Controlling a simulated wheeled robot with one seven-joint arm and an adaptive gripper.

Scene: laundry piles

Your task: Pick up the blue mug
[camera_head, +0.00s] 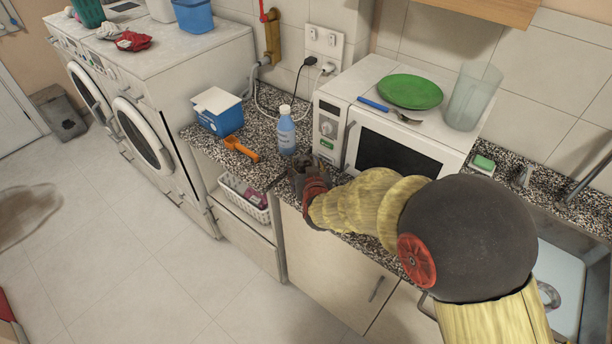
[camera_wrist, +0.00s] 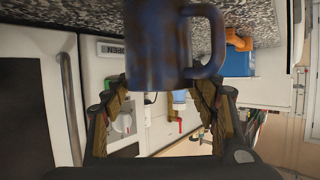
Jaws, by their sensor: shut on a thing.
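A dark blue mug (camera_wrist: 158,42) fills the top middle of the wrist view, with its handle on the right. My gripper (camera_wrist: 162,88) is shut on it, with one finger on each side of the mug. In the head view my gripper (camera_head: 304,174) is over the front of the speckled counter, below the microwave's left corner. The mug is hidden or too dark to pick out there. I cannot tell whether it touches the counter.
A white microwave (camera_head: 334,124) is close behind. A sink (camera_head: 548,285) is at the right. A white basket (camera_head: 243,198) sits on the shelf below.

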